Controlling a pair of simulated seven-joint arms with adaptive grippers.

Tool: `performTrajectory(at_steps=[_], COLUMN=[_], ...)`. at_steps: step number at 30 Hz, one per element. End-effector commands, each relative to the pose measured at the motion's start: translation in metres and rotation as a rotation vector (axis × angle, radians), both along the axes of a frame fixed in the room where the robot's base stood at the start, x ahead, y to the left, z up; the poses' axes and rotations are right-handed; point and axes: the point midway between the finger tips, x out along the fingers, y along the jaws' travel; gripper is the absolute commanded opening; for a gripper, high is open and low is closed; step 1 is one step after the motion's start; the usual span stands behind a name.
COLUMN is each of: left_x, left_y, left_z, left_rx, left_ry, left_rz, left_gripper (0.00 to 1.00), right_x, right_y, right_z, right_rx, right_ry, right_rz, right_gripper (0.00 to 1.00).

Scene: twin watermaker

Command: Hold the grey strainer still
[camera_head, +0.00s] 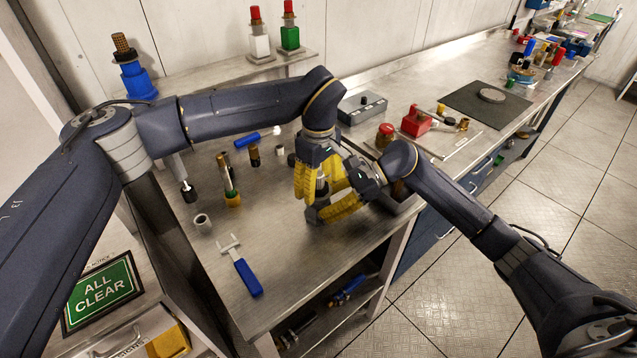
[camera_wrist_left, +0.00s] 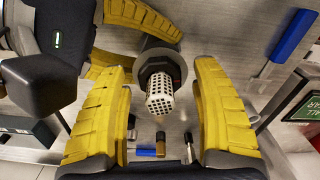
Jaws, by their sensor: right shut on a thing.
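The grey strainer (camera_head: 321,187) stands on the bench near its front edge, partly hidden by fingers. In the left wrist view it has a pale perforated basket (camera_wrist_left: 160,92), a dark collar and a wide grey round body (camera_wrist_left: 171,54). My left gripper (camera_head: 318,193) is above it, pointing down, with its yellow fingers open on both sides of the basket and gaps showing. My right gripper (camera_head: 326,208) comes in low from the right and is shut on the grey body. Its yellow fingers also show at upper left in the left wrist view (camera_wrist_left: 124,40).
A blue-handled fork tool (camera_head: 242,268) lies at the front left. Several small fittings, a brass-based cylinder (camera_head: 230,185) and a blue-handled tool (camera_head: 256,140) stand or lie behind. A grey control box (camera_head: 362,108) and a red valve (camera_head: 415,122) are further right.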

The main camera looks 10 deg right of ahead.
Motion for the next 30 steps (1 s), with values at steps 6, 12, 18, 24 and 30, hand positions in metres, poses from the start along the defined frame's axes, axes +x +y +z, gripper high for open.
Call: performTrajectory(at_steps=[6,12,18,24,30], left_x=[-0.0001,0.0,0.0,0.0,-0.0001], left_y=[-0.0001,-0.0001,-0.0001,-0.0001,-0.0002], left_z=[0.0002,0.0002,0.0002,0.0002,0.0002], left_rx=[0.0,0.0,0.0,0.0,0.0], left_ry=[0.0,0.0,0.0,0.0,0.0], left_rz=[0.0,0.0,0.0,0.0,0.0], left_gripper=[0.39,0.16,0.0,0.22,0.0], right_x=[-0.0004,-0.0004,-0.0004,-0.0005,-0.0004], right_y=[0.0004,0.0004,0.0006,0.0006,0.0006], right_z=[-0.0007,-0.0007,-0.0006,-0.0006,-0.0006], right_rx=[0.0,0.0,0.0,0.0,0.0], right_ry=[0.0,0.0,0.0,0.0,0.0], right_rz=[0.001,0.001,0.001,0.001,0.001], right_gripper=[0.05,0.05,0.05,0.05,0.05])
